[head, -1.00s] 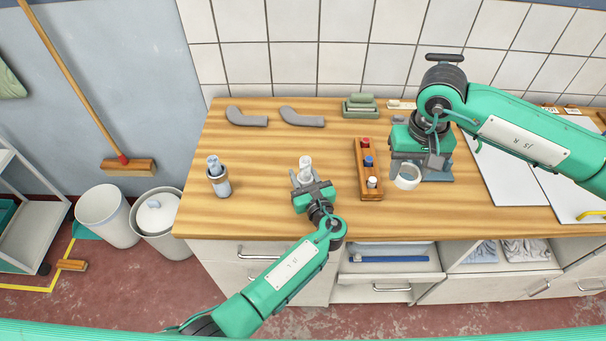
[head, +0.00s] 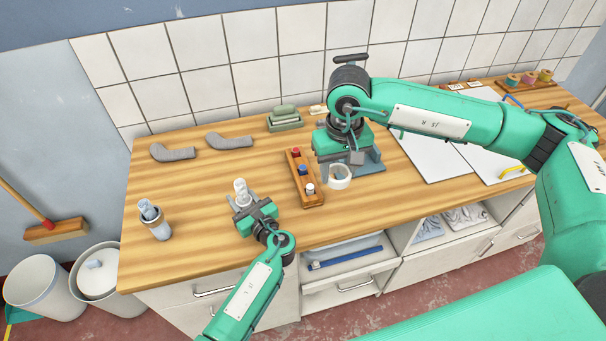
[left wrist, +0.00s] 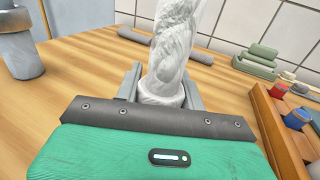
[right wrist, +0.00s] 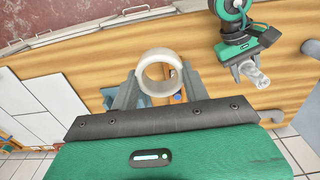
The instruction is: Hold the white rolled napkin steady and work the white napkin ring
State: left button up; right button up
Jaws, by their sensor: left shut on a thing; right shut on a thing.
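The white rolled napkin (head: 240,188) stands roughly upright above the left-middle of the bench. My left gripper (head: 242,204) is shut on its lower end; the left wrist view shows the twisted napkin (left wrist: 172,45) between the fingers. The white napkin ring (head: 340,183) is held by my right gripper (head: 336,172), to the right of the napkin and apart from it. In the right wrist view the ring (right wrist: 146,72) sits between the fingers, its round opening facing the camera and empty. Part of my right gripper is hidden by its own wrist in the head view.
A wooden rack (head: 310,199) with red, blue and white pieces stands between the grippers. Grey curved pieces (head: 230,141) and a green stack (head: 285,118) lie behind. White boards (head: 440,157) lie right. Bare wood surrounds the napkin.

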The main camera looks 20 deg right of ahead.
jog(key=w+a+f, duration=0.1)
jog(key=w+a, duration=0.6)
jog(key=a, duration=0.2)
send_over(239, 182)
jog(key=shift+f, duration=0.45)
jog(key=shift+f, duration=2)
jog(key=shift+f, duration=0.5)
jog(key=shift+f, duration=0.35)
jog(key=shift+f, duration=0.35)
jog(key=shift+f, duration=1.1)
